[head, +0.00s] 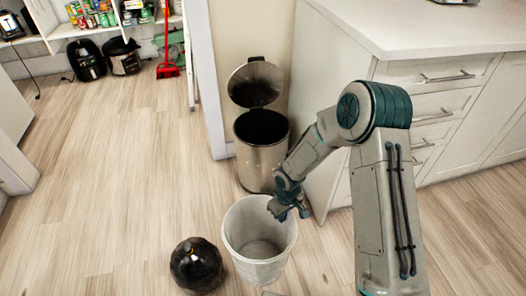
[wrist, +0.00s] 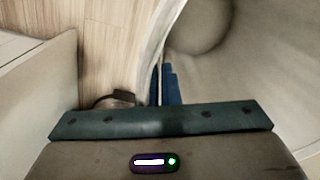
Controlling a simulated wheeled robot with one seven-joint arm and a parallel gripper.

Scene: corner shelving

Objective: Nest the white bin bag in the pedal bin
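The white bin bag (head: 234,240) stands open like a tub on the floor, in front of the steel pedal bin (head: 258,163). The bin's lid (head: 255,84) is up and its dark inside shows no white liner. My gripper (head: 290,211) is at the bag's right rim. In the wrist view the blue fingers (wrist: 165,85) are close together with the thin wall of the bag (wrist: 245,75) between them, so my gripper looks shut on the rim. The fingertips are partly hidden.
A tied black bag (head: 196,265) sits on the floor left of the white one. White drawer cabinets (head: 435,110) stand right of the bin, a wall end (head: 215,100) behind it. The floor to the left (head: 110,150) is clear. A red dustpan (head: 168,70) is farther back.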

